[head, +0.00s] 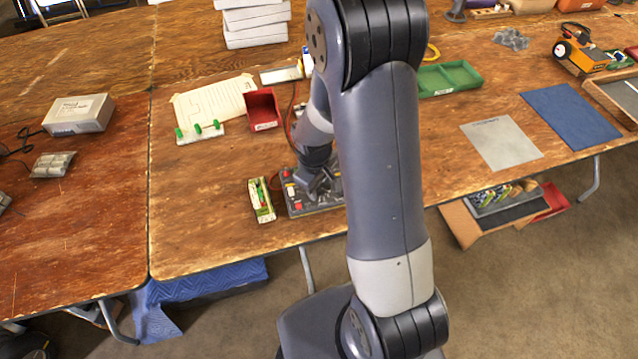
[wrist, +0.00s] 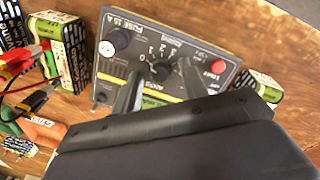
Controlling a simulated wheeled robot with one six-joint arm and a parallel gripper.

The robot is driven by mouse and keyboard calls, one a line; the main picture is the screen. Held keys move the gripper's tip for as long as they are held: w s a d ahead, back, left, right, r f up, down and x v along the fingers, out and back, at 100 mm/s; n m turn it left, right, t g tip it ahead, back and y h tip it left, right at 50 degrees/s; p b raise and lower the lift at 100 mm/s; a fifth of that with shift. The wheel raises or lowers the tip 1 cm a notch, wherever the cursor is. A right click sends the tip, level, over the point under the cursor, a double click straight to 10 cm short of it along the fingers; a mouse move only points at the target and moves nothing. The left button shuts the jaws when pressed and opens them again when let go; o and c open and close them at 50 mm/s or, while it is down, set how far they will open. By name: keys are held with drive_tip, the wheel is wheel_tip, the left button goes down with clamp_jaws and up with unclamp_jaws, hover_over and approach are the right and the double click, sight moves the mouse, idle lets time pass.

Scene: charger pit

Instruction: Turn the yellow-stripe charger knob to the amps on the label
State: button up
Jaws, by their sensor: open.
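The charger (wrist: 100,90) is a dark grey panel with a yellow-green stripe by the word AMPS. Its black knob (wrist: 160,70) sits among printed numbers; its pointer setting is too blurred to read. My gripper (wrist: 161,72) is open, with one finger on each side of the knob; contact cannot be told. In the head view the charger (head: 311,211) lies near the table's front edge, with my gripper (head: 319,184) over it and my arm partly hiding it. A labelled green and white battery (wrist: 68,50) stands left of the charger; its amps figure is not legible.
The panel also has a black fuse cap (wrist: 120,39) and a red button (wrist: 218,67). Red and black clips (wrist: 18,62) lie by the batteries at left. Another battery (wrist: 262,86) is at right. A red bin (head: 263,110) stands behind the charger.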

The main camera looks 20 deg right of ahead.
clamp_jaws()
idle(0.3)
drive_tip(key=shift+m, duration=0.3)
drive_tip(key=m+b, duration=0.2)
drive_tip(key=m, duration=0.2)
drive_tip(key=shift+w+d+m+y, duration=0.1)
drive_tip(key=shift+m+y, duration=0.2)
drive_tip(key=shift+m, duration=0.1)
drive_tip(key=m+y+b, duration=0.1)
drive_tip(key=m, duration=0.4)
drive_tip(key=shift+d+b, duration=0.1)
drive_tip(key=shift+b, duration=0.3)
drive_tip(key=m, duration=0.6)
drive_tip(key=shift+m+y+b, duration=0.3)
drive_tip(key=m, duration=0.3)
drive_tip(key=m+t, duration=0.1)
drive_tip(key=m, duration=0.2)
drive_tip(key=shift+s+d+p, duration=0.1)
drive_tip(key=shift+s+p, duration=0.1)
drive_tip(key=shift+p, duration=0.2)
drive_tip(key=shift+m, duration=0.4)
